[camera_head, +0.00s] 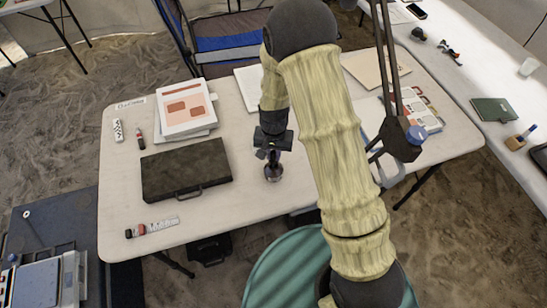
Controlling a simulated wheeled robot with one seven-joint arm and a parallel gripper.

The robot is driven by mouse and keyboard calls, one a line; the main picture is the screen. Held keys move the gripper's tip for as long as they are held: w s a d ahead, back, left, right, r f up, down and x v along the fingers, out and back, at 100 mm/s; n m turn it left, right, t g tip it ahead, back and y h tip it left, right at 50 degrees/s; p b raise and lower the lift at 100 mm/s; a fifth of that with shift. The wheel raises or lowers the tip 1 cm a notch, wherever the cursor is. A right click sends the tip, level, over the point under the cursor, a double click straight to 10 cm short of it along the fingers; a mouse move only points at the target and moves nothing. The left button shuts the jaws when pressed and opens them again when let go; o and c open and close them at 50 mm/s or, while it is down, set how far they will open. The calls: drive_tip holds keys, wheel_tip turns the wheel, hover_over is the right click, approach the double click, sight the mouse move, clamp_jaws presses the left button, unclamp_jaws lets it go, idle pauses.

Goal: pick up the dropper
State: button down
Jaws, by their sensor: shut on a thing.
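My gripper (270,154) points down over the middle of the white table (225,212), right of the black case. It is shut on a small dark item with a rounded lower part, which appears to be the dropper (273,173). The fingers hide its upper part. The dropper is upright, at or just above the table top; I cannot tell whether it touches the table.
A black case (186,170) lies left of my gripper. A lamp (402,139) stands right of my arm.

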wheel_tip(320, 180, up, 8)
drive_tip(key=shift+f+b, duration=0.25)
drive_tip(key=shift+b, duration=0.05)
drive_tip(key=shift+f, duration=0.1)
idle(0.4)
